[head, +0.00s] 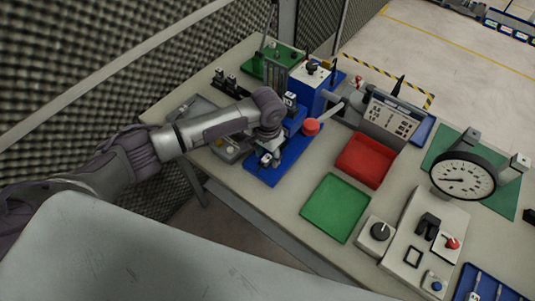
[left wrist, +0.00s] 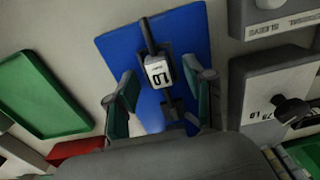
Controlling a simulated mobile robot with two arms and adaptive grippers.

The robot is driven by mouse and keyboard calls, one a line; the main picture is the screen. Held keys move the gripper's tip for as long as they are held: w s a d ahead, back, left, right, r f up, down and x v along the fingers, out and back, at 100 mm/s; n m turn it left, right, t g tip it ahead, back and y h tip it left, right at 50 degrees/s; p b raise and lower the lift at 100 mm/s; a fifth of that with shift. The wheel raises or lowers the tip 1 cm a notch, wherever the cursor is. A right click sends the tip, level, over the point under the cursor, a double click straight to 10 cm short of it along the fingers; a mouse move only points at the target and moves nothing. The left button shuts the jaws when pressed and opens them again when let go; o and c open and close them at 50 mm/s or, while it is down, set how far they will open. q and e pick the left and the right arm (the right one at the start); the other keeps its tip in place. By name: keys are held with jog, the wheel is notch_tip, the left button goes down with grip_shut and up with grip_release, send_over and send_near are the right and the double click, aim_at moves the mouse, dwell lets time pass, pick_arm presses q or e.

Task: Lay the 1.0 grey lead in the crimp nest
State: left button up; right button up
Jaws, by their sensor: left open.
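The 1.0 grey lead, a dark rod (left wrist: 149,38) with a white tag reading 1.0 (left wrist: 158,72), lies over a small dark block on a blue base plate. This block looks like the crimp nest; I cannot tell how deep the lead sits in it. The blue plate (head: 281,170) also shows in the head view, under my left gripper (head: 266,157). In the left wrist view my left gripper (left wrist: 166,84) is open, with one finger on each side of the tagged lead and gaps between. The lead's lower end is partly hidden. My right gripper is out of view.
A red button (head: 311,127) and blue press body stand just beyond the gripper. A green tray (head: 335,208) and red tray (head: 365,160) lie to the right. A dial gauge (head: 463,180) stands farther right. Bare bench lies between plate and green tray.

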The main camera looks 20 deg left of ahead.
pick_arm(q)
notch_tip(320, 180, up, 12)
dwell(0.6)
